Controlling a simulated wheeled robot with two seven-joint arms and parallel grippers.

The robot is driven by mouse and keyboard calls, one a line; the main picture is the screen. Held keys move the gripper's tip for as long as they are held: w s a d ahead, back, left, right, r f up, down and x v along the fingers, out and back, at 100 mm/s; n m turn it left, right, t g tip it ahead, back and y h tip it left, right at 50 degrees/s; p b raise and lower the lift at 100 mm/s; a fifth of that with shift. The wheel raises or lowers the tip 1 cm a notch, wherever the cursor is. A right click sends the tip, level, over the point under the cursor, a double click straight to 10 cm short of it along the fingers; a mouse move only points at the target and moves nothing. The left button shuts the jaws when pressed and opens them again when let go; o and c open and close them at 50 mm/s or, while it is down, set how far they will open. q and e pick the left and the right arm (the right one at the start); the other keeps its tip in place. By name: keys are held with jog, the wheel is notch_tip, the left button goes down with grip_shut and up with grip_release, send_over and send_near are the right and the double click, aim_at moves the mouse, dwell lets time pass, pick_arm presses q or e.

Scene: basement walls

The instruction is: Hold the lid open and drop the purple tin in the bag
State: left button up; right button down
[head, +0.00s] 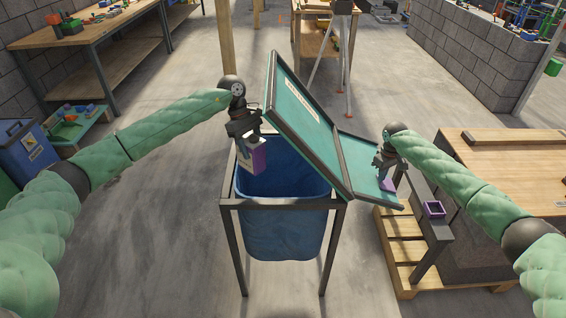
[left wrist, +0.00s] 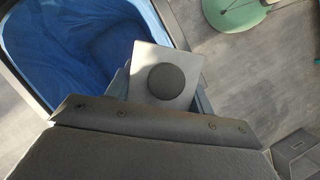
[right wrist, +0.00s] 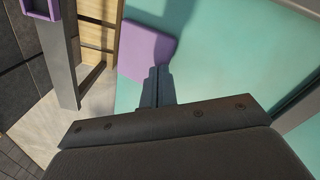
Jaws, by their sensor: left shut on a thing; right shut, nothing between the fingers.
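The purple tin (head: 259,159) has a purple side and a pale face. My left gripper (head: 247,142) is shut on it above the left rear part of the open bag. In the left wrist view the tin (left wrist: 188,62) shows a pale square top with a dark disc. The blue bag (head: 284,226) hangs in a dark metal frame. The teal lid (head: 300,115) stands tilted up, with a teal flap (head: 362,157) reaching right. My right gripper (head: 384,172) is shut and empty at the flap, near its purple patch (right wrist: 147,50). I cannot tell whether they touch.
A small purple open box (head: 433,209) sits on a dark post at the right, beside a wooden pallet (head: 402,252) and a wooden-topped bench (head: 520,165). A workbench (head: 90,35) stands back left, and a blue bin (head: 22,150) at far left.

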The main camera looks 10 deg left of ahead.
pick_arm(q)
jog(key=w, duration=0.8)
dwell(0.4)
jog(key=o, duration=1.9)
jog(key=shift+s, duration=0.1)
jog(key=shift+c, duration=0.2)
jog(key=shift+s, duration=0.1)
jog(key=s, duration=2.3)
jog(key=shift+s, duration=0.4)
jog(key=shift+r, duration=0.1)
